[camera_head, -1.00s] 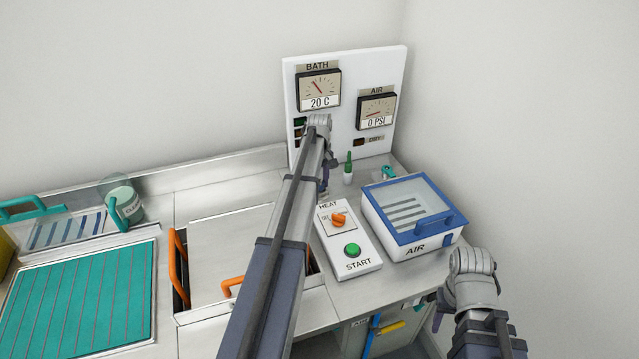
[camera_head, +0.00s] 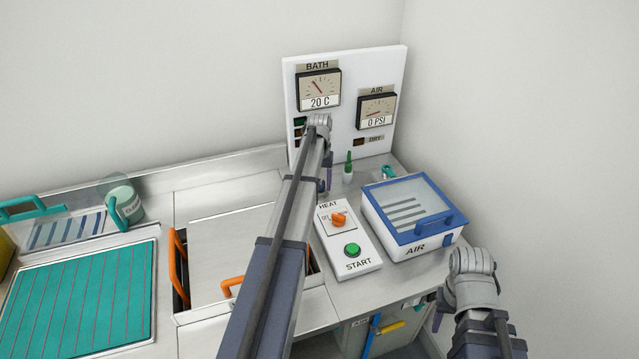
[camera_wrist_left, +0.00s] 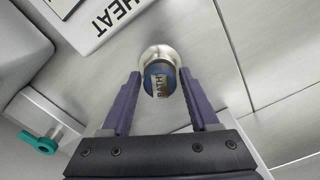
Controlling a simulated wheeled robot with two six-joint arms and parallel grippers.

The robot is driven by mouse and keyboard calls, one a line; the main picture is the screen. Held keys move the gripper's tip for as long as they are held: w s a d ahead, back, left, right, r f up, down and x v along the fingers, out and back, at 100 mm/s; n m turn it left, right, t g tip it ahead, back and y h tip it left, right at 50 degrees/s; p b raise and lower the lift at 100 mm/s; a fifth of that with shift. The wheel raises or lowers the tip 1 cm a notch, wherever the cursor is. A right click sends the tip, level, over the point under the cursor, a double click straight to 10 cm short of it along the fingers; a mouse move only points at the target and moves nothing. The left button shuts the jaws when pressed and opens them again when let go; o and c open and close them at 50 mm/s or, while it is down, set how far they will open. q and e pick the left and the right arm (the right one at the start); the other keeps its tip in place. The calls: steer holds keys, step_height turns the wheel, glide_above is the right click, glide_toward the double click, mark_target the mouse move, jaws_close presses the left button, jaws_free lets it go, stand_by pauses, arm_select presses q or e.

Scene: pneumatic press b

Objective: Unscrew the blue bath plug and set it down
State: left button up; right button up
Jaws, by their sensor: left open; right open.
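The blue bath plug (camera_wrist_left: 160,82), with a worn "BATH" label and a bright metal collar, shows in the left wrist view. My left gripper (camera_wrist_left: 160,74) is open, with one purple finger on each side of the plug. I cannot tell whether the fingers touch it. In the head view my left arm hides the plug, and only a bit of a purple finger (camera_head: 326,186) shows beside the arm. My right gripper (camera_head: 438,320) is open at the lower right, mostly hidden by its own wrist, away from the plug.
A HEAT/START control box (camera_head: 347,262) and a blue-lidded AIR box (camera_head: 412,215) stand right of my left arm. A gauge panel (camera_head: 345,75) stands behind. Left are a steel lid with orange handles (camera_head: 180,270) and a teal ribbed mat (camera_head: 80,300).

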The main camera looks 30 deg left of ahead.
arm_select(q)
steer(key=m, duration=0.3)
steer(key=c, duration=0.8)
steer(key=shift+o, duration=0.2)
steer(key=n, duration=0.5)
steer(key=shift+n, duration=0.4)
steer(key=n, duration=0.6)
steer(key=o, duration=0.8)
steer(key=shift+c, duration=0.2)
